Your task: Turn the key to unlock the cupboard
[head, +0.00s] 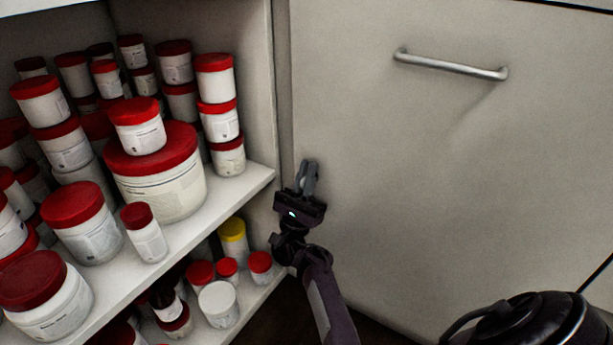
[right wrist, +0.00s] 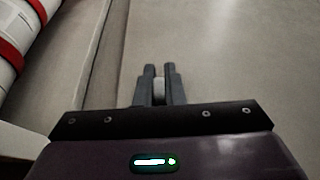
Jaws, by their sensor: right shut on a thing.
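The cupboard (head: 430,170) is a pale grey-beige front with a metal bar handle (head: 450,66) near its top; it appears closed. My right gripper (head: 308,178) is at the left edge of this front, its fingers pointing at the panel. In the right wrist view its two fingers (right wrist: 160,86) are shut on a small pale piece, the key (right wrist: 159,90), which is mostly hidden between them. The lock itself is hidden by the fingers, and I cannot tell how far the key is turned. My left gripper is not in view.
Left of the cupboard front is an open shelf unit (head: 255,184) crowded with white jars with red lids, such as a large one (head: 160,190). A yellow-lidded jar (head: 233,240) stands on the lower shelf, close to my right wrist. The panel right of my gripper is clear.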

